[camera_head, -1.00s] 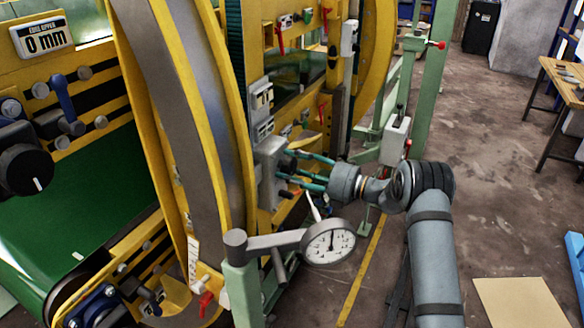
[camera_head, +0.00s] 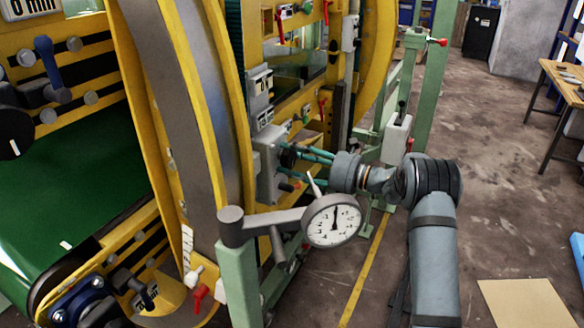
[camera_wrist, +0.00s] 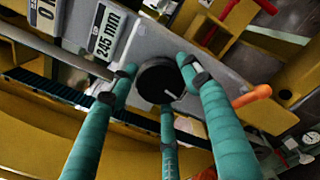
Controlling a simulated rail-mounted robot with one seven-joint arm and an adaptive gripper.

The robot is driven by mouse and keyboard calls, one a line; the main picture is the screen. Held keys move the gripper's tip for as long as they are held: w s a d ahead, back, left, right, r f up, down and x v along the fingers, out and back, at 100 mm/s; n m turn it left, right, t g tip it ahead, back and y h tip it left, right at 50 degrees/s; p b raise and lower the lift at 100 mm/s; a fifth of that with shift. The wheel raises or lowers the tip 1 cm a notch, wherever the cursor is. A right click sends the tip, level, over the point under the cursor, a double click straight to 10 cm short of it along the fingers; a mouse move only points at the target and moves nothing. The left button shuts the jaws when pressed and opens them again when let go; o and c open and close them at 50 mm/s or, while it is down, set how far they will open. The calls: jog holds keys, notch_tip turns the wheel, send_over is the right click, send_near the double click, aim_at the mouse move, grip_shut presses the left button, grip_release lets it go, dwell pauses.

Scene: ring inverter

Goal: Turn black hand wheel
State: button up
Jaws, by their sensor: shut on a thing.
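The black hand wheel (camera_wrist: 158,84) is a round dark knob with a short white mark near its edge, on a grey housing of the yellow machine. My gripper (camera_wrist: 160,78) has three teal fingers closed around its rim, two above at the sides and one below. In the head view, my gripper (camera_head: 300,162) reaches the grey housing (camera_head: 268,165) from the right, and its fingers mostly hide the wheel. A display reading 245 mm (camera_wrist: 107,32) sits beside the wheel in the wrist view.
A dial gauge (camera_head: 332,221) on a green post stands in front of my gripper. An orange handle (camera_wrist: 251,96) lies right of the fingers in the wrist view. A large curved yellow ring (camera_head: 185,120) rises left of the housing. Open floor lies to the right.

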jog(key=n+b, duration=0.4)
jog(key=b, duration=0.1)
jog(key=shift+f+n, duration=0.25)
jog(key=shift+n, duration=0.15)
jog(key=n+b, duration=0.3)
jog(key=b, duration=0.2)
jog(key=shift+n, duration=0.3)
jog(key=n+b, duration=0.5)
jog(key=b, duration=0.1)
jog(key=shift+r, duration=0.1)
jog(key=shift+r+n+b, duration=0.15)
jog(key=shift+n+b, duration=1.4)
jog(key=shift+n, duration=0.05)
jog(key=shift+r, duration=0.1)
jog(key=o, duration=1.2)
jog(key=shift+c, duration=0.2)
jog(key=v, duration=1.2)
